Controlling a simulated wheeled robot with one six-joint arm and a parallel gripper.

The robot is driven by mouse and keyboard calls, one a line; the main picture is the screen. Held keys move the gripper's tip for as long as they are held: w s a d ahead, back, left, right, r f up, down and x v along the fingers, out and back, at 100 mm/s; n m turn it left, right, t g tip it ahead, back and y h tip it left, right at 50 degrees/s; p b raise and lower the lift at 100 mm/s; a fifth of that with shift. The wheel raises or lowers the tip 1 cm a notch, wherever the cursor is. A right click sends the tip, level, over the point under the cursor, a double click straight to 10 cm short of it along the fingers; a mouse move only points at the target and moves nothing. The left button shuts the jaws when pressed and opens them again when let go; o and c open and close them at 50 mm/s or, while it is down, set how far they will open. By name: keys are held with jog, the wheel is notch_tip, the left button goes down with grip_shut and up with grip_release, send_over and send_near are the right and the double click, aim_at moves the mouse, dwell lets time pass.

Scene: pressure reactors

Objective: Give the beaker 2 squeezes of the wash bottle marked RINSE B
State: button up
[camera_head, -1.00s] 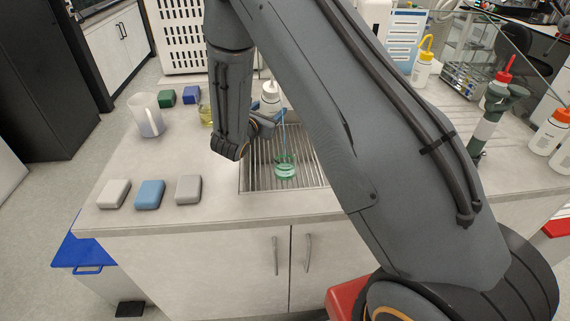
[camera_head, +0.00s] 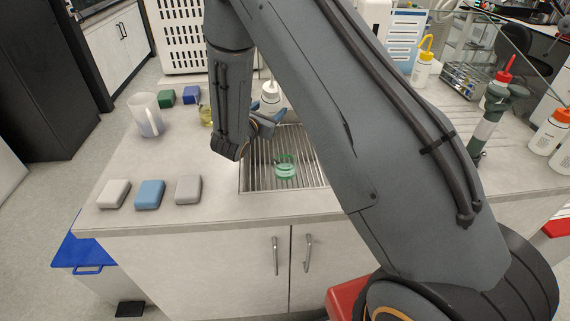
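A small clear beaker (camera_head: 286,166) with green liquid stands on the ribbed metal drain tray (camera_head: 257,178) in the counter. My gripper (camera_head: 267,117), with blue fingers, is behind and left of the beaker, partly hidden by my arm. Its fingers are on either side of a white wash bottle (camera_head: 271,91) and appear closed on it. The bottle is upright. Its label is hidden, so I cannot read its marking. No stream shows between bottle and beaker.
A clear jug (camera_head: 146,116), a flask of yellow liquid (camera_head: 206,115) and several coloured blocks are on the left. A yellow-capped bottle (camera_head: 423,69), a red-capped bottle (camera_head: 496,88) and an orange-capped bottle (camera_head: 549,133) stand on the right. The front counter edge is clear.

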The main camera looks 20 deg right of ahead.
aim_at(266, 97)
jog(key=shift+r, duration=0.1)
jog(key=shift+r+p, duration=1.2)
jog(key=shift+r, duration=1.25)
